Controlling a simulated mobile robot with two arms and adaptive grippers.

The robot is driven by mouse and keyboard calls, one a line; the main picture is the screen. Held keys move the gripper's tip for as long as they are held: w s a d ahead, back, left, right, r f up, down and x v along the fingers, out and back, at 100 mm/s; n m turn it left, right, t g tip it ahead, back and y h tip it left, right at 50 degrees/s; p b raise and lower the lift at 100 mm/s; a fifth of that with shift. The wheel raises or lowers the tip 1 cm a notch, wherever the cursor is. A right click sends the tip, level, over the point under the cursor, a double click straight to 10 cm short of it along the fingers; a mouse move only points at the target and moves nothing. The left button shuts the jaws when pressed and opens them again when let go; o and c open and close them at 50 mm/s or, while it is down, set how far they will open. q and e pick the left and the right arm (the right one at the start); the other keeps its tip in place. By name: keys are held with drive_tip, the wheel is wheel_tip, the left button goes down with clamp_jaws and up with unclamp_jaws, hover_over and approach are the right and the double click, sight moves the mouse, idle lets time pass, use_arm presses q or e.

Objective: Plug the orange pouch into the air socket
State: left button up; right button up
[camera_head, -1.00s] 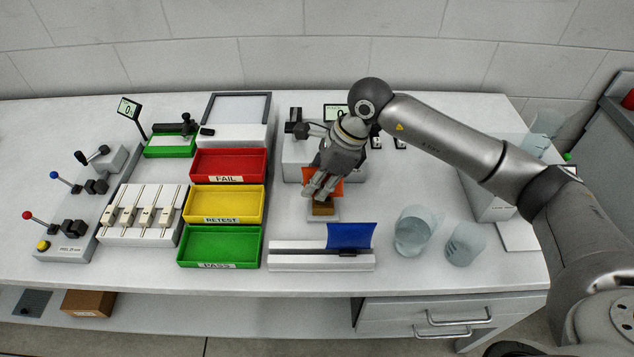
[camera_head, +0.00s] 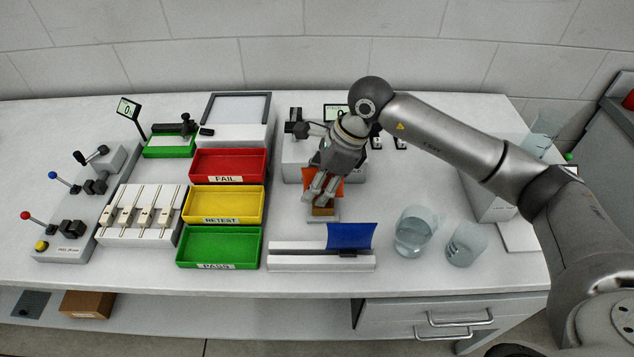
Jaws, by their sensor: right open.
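The orange pouch (camera_head: 337,186) stands at a small fixture with a brass-coloured block (camera_head: 322,211) on a pale base, in front of the white machine (camera_head: 296,155). My right gripper (camera_head: 320,199) reaches down over the pouch from above and hides much of it. Its fingers are open around or just in front of the pouch; I cannot tell whether they touch it. The air socket cannot be made out clearly; the gripper covers that area. My left gripper does not show.
A blue pouch (camera_head: 349,236) stands on a white rail (camera_head: 300,257) in front. Red (camera_head: 230,165), yellow (camera_head: 224,204) and green (camera_head: 219,246) trays lie to the left. Two clear beakers (camera_head: 414,232) stand to the right. The table between fixture and beakers is clear.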

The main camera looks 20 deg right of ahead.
drive_tip(key=shift+d+r, duration=0.1)
drive_tip(key=shift+r, duration=0.1)
drive_tip(key=v, duration=1.1)
drive_tip(key=shift+s+d+r, duration=0.1)
drive_tip(key=shift+d+r, duration=0.05)
drive_tip(key=shift+r, duration=0.1)
